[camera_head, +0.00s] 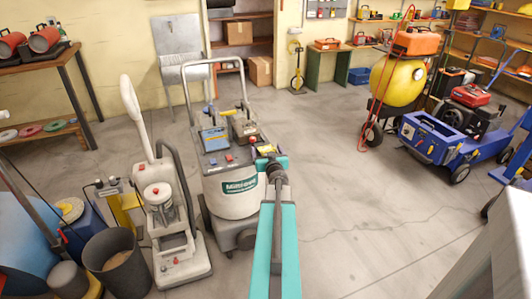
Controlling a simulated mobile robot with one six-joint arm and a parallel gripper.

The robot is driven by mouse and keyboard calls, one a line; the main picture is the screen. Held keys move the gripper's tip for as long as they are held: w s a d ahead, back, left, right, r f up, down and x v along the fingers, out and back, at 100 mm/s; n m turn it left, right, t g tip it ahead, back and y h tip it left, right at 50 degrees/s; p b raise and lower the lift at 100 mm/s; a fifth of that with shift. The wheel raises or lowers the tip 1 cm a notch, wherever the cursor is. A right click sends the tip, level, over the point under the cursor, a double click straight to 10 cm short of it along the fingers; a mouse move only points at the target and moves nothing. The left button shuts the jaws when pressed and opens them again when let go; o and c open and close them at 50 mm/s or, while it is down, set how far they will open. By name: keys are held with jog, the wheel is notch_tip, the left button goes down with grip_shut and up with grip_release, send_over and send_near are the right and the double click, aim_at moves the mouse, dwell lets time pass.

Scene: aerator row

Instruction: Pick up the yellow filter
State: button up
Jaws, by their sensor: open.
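My teal arm reaches up from the bottom middle, and my gripper (269,156) is at its far end, over the front right of the grey-white floor machine (238,190). My gripper is open. A small yellow piece (264,149) shows right at the fingers and may be the yellow filter. It is partly hidden, and I cannot tell whether the fingers touch it.
A white upright machine (170,215) and a dark bin (115,262) stand to the left. A blue wheeled cart (430,138) and a yellow tank machine (398,80) stand at the right. The floor (345,190) between is clear.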

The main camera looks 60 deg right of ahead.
jog(key=shift+w+d, duration=0.1)
dwell(0.5)
jog(key=c, duration=1)
